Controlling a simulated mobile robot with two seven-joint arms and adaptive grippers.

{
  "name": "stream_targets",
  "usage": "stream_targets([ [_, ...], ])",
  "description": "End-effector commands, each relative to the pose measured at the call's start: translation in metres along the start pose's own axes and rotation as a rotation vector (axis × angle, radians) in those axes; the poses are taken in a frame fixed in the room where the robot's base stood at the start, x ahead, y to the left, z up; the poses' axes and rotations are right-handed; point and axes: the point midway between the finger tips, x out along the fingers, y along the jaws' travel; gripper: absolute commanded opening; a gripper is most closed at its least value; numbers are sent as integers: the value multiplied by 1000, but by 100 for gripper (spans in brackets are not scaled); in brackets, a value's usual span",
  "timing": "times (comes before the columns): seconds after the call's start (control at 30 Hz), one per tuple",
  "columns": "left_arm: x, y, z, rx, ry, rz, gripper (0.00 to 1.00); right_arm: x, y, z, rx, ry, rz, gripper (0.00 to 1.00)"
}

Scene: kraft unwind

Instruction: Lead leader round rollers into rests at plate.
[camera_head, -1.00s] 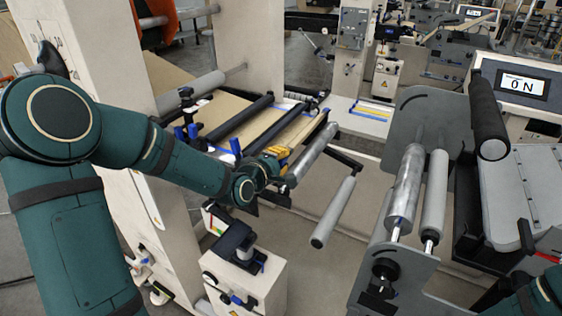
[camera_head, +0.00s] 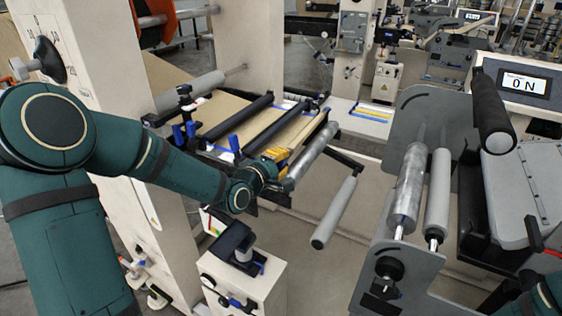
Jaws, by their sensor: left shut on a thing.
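The brown kraft web (camera_head: 225,108) lies over the table of the stand at centre left, crossed by two black bars (camera_head: 275,132). My left gripper (camera_head: 270,166) is at the table's front right corner, shut, with a yellow piece (camera_head: 277,154) at its jaws. It appears to hold the leader's end there, but the fingertips are largely hidden. Just right of it is a steel roller (camera_head: 316,152), then a light grey roller (camera_head: 335,212). A steel roller (camera_head: 405,190) and a grey roller (camera_head: 437,195) stand by the grey plate (camera_head: 426,112) at right. I cannot make out the rests.
A black roller (camera_head: 490,115) and a display reading 0 N (camera_head: 524,85) are at the right. A beige box with a black clamp (camera_head: 243,284) stands below my left forearm. A beige upright (camera_head: 92,75) rises beside the arm. Floor shows between the two stands.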

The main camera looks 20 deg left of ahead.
Motion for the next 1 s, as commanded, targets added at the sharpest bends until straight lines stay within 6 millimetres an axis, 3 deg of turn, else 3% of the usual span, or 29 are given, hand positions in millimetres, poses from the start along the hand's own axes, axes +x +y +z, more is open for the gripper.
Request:
stream_targets([
  [0.23, 1, 1, 8, 1, -5, 2, 0, 2, 1, 0, 0, 0, 0, 50],
  [1.0, 7, 13, 76, 2, -4, 1, 0, 24, 9, 3, 0, 0, 0, 50],
])
